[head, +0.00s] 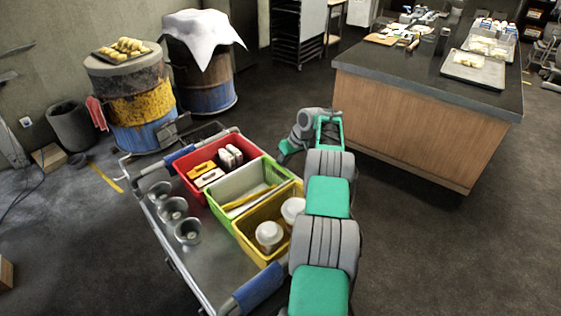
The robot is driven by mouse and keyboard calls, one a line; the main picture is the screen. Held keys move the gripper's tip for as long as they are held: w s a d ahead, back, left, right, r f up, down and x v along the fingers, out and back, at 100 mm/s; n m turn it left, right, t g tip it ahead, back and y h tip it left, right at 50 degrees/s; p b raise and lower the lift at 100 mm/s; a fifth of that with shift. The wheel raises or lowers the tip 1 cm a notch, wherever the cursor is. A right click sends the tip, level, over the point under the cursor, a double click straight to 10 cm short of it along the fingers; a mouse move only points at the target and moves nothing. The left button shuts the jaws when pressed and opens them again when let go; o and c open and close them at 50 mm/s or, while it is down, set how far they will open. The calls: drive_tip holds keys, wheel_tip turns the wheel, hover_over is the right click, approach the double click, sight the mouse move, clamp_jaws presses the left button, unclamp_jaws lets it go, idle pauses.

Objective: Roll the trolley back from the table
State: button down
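The trolley (225,265) is a grey metal cart in the lower middle of the head view. It has blue grips on its rails, one at the far end (182,156) and one at the near end (258,290). It carries a red, a green and a yellow bin. The table (415,125), a wood-panelled counter with a dark top, stands at the upper right, with floor between it and the trolley. My arm runs up along the trolley's right side. My gripper (285,153) is beyond the bins near the trolley's far right corner; its fingers are too small and turned away to judge.
Three metal bowls (173,209) sit on the trolley's left side. A barrel oven (140,100) with a tray of food and a cloth-covered barrel (205,75) stand behind. A grey bin (70,125) is at left. Dark floor is open at lower left and right.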

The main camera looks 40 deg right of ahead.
drive_tip(key=c, duration=1.3)
unclamp_jaws()
drive_tip(key=shift+d, duration=0.1)
drive_tip(key=v, duration=0.7)
drive_tip(key=shift+r, duration=0.4)
drive_tip(key=shift+s, duration=0.1)
